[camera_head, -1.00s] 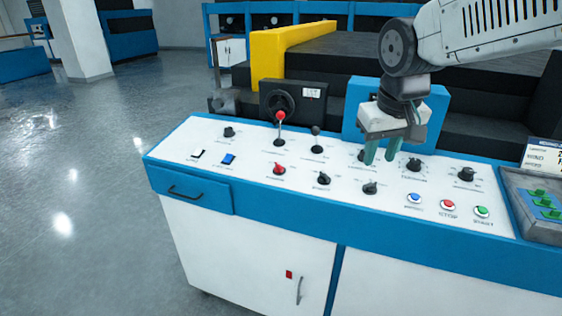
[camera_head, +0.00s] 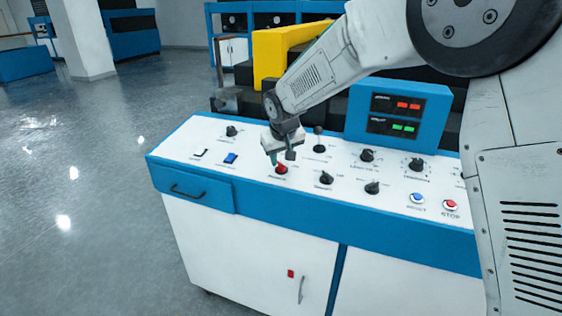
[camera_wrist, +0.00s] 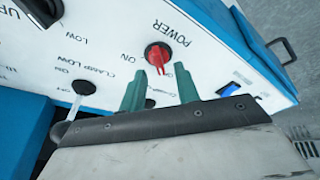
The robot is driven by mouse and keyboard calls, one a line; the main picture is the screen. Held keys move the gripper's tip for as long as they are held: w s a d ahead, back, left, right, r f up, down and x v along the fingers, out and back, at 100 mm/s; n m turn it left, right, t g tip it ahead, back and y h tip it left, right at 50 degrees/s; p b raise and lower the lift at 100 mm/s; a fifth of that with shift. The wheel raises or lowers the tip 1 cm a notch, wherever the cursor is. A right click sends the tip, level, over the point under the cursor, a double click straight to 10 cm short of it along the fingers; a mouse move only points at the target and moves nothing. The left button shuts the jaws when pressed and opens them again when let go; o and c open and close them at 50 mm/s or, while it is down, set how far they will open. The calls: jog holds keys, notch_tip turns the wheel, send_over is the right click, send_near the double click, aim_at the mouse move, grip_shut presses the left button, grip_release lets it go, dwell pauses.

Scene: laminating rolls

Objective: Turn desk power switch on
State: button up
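The red power switch (camera_head: 281,169) is a rotary knob on the white top of the blue desk (camera_head: 195,143). In the wrist view the red knob (camera_wrist: 158,54) sits below the printed word POWER, with an ON label to its left. Its ridge points toward my gripper, not at that label. My gripper (camera_head: 281,157) is just above the knob in the head view. Its green fingers (camera_wrist: 159,72) are apart, one on each side of the knob's ridge in the wrist view, with nothing held. I cannot tell whether they touch it.
A blue rocker switch (camera_head: 230,158) lies left of the knob. A lever (camera_head: 319,140) and black knobs (camera_head: 326,177) stand to the right. A display box (camera_head: 399,112) with red and green readouts stands behind. A red stop button (camera_head: 450,205) is at the right.

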aim_at(281, 167)
jog(key=shift+x, duration=1.2)
grip_shut()
